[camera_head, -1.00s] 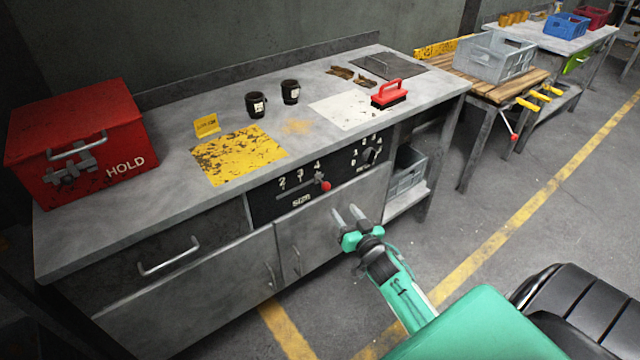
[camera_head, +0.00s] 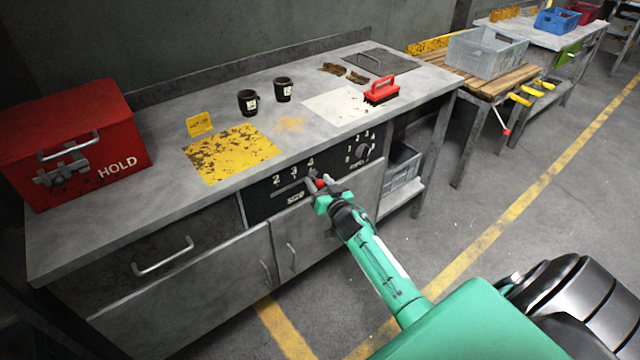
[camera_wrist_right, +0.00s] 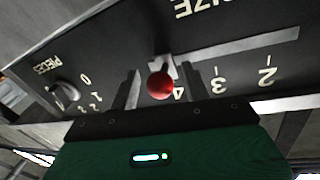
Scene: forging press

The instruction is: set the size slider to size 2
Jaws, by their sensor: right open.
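The size slider has a red knob (camera_head: 320,183) on a dark panel (camera_head: 262,205) at the front of the workbench, under the numbers 2, 3 and 4. The knob is at the right end of its slot, by the 4. In the right wrist view the panel is upside down, with the red knob (camera_wrist_right: 160,86) by the 4 and the empty slot running right past 3 and 2. My right gripper (camera_head: 315,182) is open, its fingers on either side of the knob with gaps showing. My left gripper is out of view.
A pieces dial (camera_head: 362,151) sits right of the slider on the same panel. A red HOLD box (camera_head: 75,140), two black cups (camera_head: 247,103) and a red-handled brush (camera_head: 382,90) stand on the bench (camera_head: 130,215). Cabinet doors with handles are below.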

